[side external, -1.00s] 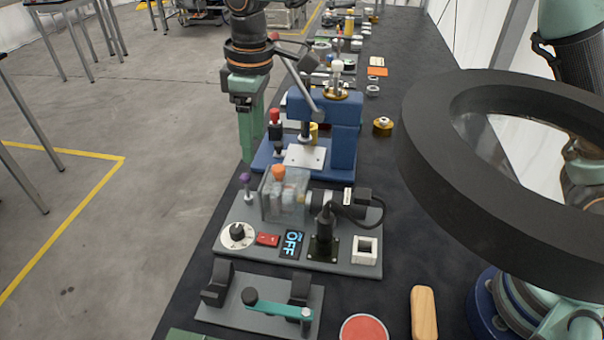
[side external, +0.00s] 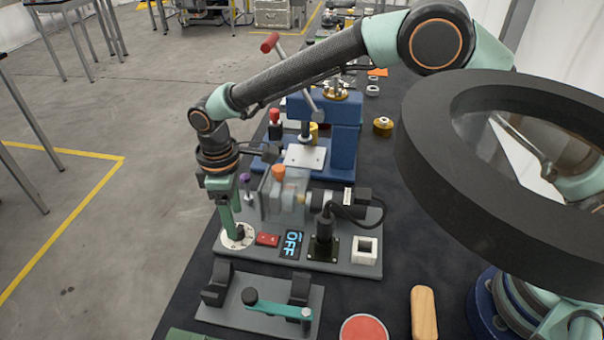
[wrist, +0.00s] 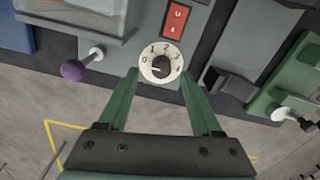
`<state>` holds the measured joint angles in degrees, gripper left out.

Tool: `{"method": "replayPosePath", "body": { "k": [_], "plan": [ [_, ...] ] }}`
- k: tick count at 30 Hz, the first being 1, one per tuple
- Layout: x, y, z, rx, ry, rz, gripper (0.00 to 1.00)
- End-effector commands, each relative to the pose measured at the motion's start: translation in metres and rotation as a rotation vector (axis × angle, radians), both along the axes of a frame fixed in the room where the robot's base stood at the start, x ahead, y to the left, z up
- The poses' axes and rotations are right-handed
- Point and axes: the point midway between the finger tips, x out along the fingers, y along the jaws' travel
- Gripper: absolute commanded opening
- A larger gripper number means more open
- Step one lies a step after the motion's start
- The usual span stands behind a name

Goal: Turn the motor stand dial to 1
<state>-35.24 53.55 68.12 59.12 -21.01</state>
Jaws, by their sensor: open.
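The motor stand (side external: 222,246) is a grey plate with a white numbered dial (side external: 248,240) at its front left corner. In the wrist view the dial (wrist: 147,75) has a black knob (wrist: 161,66) at its centre. Numbers run around its upper rim; which one the knob marks is too small to tell. My gripper (side external: 235,236) points down at the dial and partly hides it. In the wrist view my gripper (wrist: 160,74) is open, with one green finger on each side of the dial. I cannot tell whether the fingertips touch it.
A red switch (side external: 267,239) and a display reading OFF (side external: 291,244) sit right of the dial. A purple-topped post (side external: 245,178) and a clear box (side external: 283,205) stand behind it. A blue press (side external: 345,130) is further back; a teal-handled crank (side external: 278,310) is in front.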

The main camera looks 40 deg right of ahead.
Motion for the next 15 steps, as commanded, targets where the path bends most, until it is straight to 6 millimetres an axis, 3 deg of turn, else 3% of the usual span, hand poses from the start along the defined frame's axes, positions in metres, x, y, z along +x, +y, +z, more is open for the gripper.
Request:
{"method": "replayPosePath", "body": {
  "k": [6, 15],
  "plan": [
    [-0.001, 0.0, -0.023, -0.001, 0.001, 0.0, 0.66],
    [-0.001, 0.001, -0.028, 0.001, -0.001, 0.0, 0.66]
  ]
}}
